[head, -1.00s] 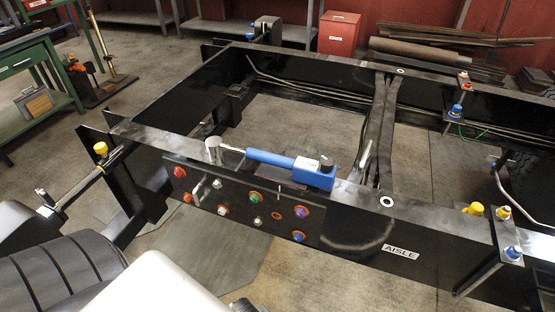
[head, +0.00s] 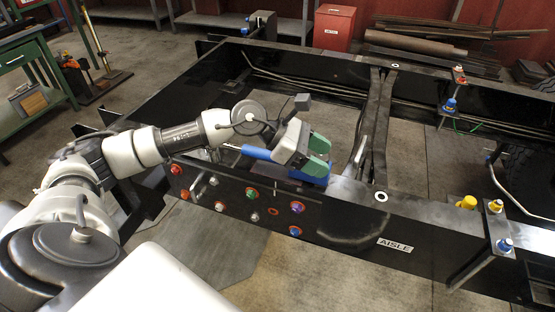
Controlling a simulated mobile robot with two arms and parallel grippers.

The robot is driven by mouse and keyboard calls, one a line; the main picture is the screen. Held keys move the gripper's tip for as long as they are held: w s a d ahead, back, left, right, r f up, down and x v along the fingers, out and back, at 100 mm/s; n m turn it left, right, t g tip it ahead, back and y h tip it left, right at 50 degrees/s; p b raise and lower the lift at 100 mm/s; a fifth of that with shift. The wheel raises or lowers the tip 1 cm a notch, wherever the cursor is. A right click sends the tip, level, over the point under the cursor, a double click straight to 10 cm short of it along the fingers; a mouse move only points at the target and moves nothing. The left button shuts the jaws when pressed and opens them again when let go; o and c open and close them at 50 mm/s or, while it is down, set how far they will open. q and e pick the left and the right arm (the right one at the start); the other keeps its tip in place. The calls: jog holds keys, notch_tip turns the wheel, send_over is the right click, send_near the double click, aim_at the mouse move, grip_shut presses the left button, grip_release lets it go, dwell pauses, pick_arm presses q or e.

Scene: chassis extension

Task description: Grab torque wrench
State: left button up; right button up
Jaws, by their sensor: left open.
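The blue torque wrench (head: 257,153) lies along the top of the near black chassis rail. My left gripper (head: 317,156) has green fingertips and is open over the right end of the wrench. I cannot tell whether the fingers touch the wrench or stand around it. My right gripper is not in view.
The black chassis frame (head: 350,222) fills the middle, with coloured fittings on its near side and an "AISLE" label (head: 395,246). A crossmember (head: 376,130) stands right of the gripper. A red box (head: 334,27) and a green bench (head: 30,60) are behind.

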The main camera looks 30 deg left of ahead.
aim_at(267, 155)
pick_arm(q)
jog(key=a+m+g+y, duration=0.2)
jog(key=a+y, duration=0.5)
jog(key=a, duration=0.9)
jog(key=shift+m+y, duration=0.3)
jog(key=shift+y, duration=0.1)
jog(key=x, duration=0.1)
jog(key=p+x, duration=0.1)
jog(key=x, duration=0.3)
jog(key=shift+s+a+f, duration=0.15)
jog(key=shift+a, duration=0.15)
jog(key=shift+w+d+f+p, duration=0.2)
jog(key=shift+d+f+p, duration=0.2)
jog(key=shift+p, duration=0.25)
jog(key=p+x, duration=0.1)
jog(key=x, duration=0.2)
jog(key=shift+w+d+f+p, duration=0.15)
jog(key=shift+w+f+p, duration=0.1)
jog(key=shift+w+p, duration=0.05)
jog(key=shift+w+d+f, duration=0.1)
jog(key=shift+f, duration=0.25)
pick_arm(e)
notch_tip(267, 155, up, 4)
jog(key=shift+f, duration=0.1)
pick_arm(q)
jog(key=shift+c, duration=0.4)
